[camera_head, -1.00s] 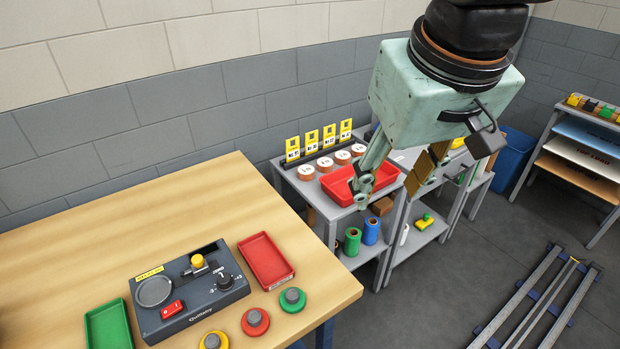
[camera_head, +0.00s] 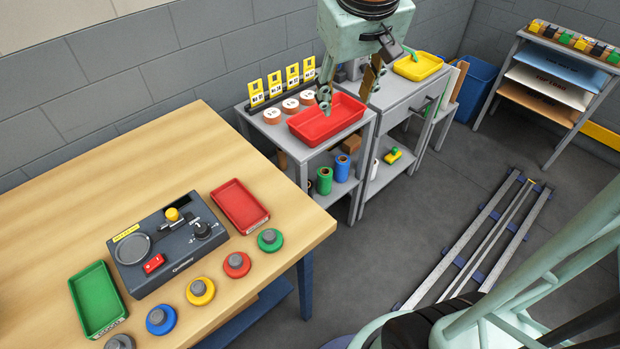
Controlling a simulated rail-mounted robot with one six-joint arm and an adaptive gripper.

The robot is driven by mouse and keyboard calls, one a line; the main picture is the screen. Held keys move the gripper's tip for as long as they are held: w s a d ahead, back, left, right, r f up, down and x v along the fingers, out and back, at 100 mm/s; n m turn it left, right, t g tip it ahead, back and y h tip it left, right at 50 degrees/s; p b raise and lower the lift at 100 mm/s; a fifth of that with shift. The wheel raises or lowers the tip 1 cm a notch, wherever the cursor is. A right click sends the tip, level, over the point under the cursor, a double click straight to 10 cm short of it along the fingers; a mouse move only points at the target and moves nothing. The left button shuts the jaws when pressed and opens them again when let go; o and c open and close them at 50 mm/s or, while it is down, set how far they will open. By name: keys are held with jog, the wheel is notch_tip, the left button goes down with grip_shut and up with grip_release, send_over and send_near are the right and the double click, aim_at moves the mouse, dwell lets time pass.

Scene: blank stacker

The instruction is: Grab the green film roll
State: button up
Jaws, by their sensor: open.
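The green film roll (camera_head: 324,181) stands upright on the lower shelf of the grey stand, left of a blue roll (camera_head: 342,168). My gripper (camera_head: 346,92) hangs at the top of the view, above the red tray on the stand's upper surface. Its two fingers are spread apart with nothing seen between them. The gripper is higher than the green roll and is not touching it.
The stand's top holds a red tray (camera_head: 327,118), several round discs and yellow tags. The wooden table (camera_head: 171,138) with a control box (camera_head: 169,243) is at left. Floor rails (camera_head: 474,238) lie at right. A blue bin (camera_head: 475,82) stands behind.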

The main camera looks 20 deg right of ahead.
jog(key=w+d+f+p, duration=0.1)
jog(key=w+d+f, duration=0.6)
jog(key=f, duration=0.4)
jog(key=w+d+f+p, duration=0.2)
jog(key=w+d+f, duration=0.4)
jog(key=w+f, duration=0.4)
jog(key=n+t+y+p, duration=0.2)
jog(key=p, duration=0.3)
send_near(329, 179)
jog(key=w+f, duration=0.1)
jog(key=shift+w+d+f, duration=0.15)
jog(key=shift+f, duration=0.75)
jog(key=shift+b+x, duration=0.4)
jog(key=shift+x, duration=3.95)
